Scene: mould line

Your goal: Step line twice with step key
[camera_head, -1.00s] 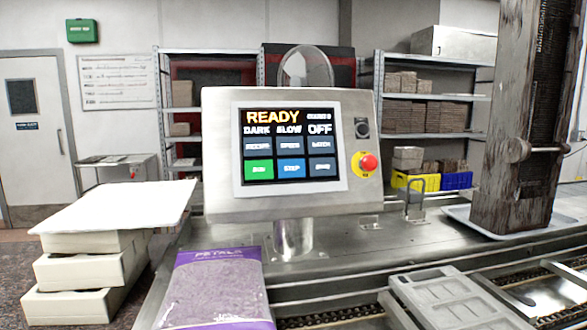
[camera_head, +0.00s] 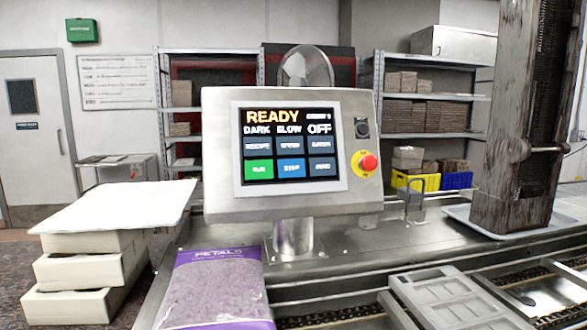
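The control panel (camera_head: 220,205) stands on a short post behind the line. Its screen (camera_head: 288,133) reads READY, with DARK, SLOW and OFF below; a small counter at the upper right is hard to read. The blue STEP key (camera_head: 291,168) is in the bottom row, between the green RUN key (camera_head: 259,169) and a dark key (camera_head: 322,167). The line (camera_head: 300,322) runs along the bottom right with a chain and a grey mould (camera_head: 450,295) on it. My gripper is not in view.
A red stop button (camera_head: 368,162) sits right of the screen. A purple petals bag (camera_head: 215,290) lies in front of the panel. White boxes (camera_head: 80,270) are stacked at left under a white sheet (camera_head: 115,205). A tall brown column (camera_head: 510,130) stands at right.

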